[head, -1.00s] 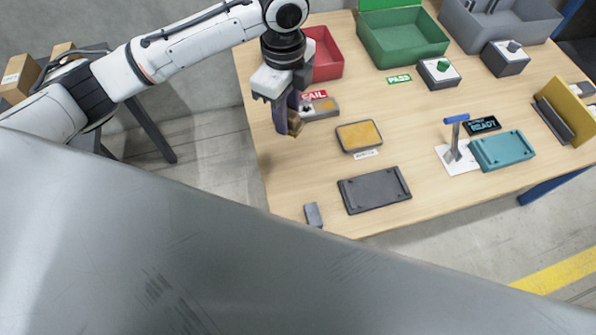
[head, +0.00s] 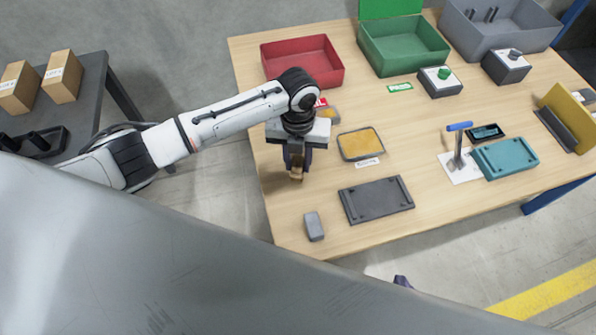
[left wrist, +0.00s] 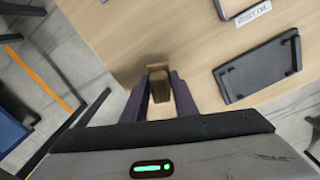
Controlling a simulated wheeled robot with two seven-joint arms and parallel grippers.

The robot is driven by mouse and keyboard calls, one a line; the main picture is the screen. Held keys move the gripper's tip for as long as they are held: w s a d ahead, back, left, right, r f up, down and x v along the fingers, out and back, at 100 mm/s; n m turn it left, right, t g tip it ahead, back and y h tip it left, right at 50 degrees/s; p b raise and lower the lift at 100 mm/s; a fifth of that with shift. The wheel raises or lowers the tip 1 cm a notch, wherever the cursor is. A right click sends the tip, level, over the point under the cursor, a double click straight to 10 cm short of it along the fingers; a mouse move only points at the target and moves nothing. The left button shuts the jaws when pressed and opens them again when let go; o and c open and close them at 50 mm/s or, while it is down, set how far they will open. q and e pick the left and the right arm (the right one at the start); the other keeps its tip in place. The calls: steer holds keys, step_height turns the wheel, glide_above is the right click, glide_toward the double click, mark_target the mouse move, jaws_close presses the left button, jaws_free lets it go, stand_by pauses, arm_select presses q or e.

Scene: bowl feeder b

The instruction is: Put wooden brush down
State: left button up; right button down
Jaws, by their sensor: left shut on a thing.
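My left gripper (head: 297,163) is over the left part of the table, shut on the wooden brush (head: 296,175). The brush is a small brown block that points down between the dark fingers. In the left wrist view the brush (left wrist: 158,86) sits between the purple fingers, with the table's edge close by. I cannot tell whether it touches the table top. Only a dark purple tip of my right gripper (head: 402,281) shows past my body at the bottom, so its jaws are hidden.
A yellow-topped pad (head: 361,143) and a dark grey tray (head: 376,200) lie right of the brush. A small grey block (head: 314,226) lies near the front edge. A red bin (head: 302,62) and green bin (head: 404,45) stand behind. Bare table (head: 325,185) lies between.

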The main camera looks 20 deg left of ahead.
mark_target(298, 172)
arm_select(q)
step_height(298, 172, down, 4)
steer(key=shift+r, duration=0.1)
steer(key=shift+f, duration=0.35)
steer(key=shift+f+b, duration=0.15)
steer(key=shift+b, duration=0.2)
steer(key=o, duration=1)
steer(key=shift+c, duration=0.2)
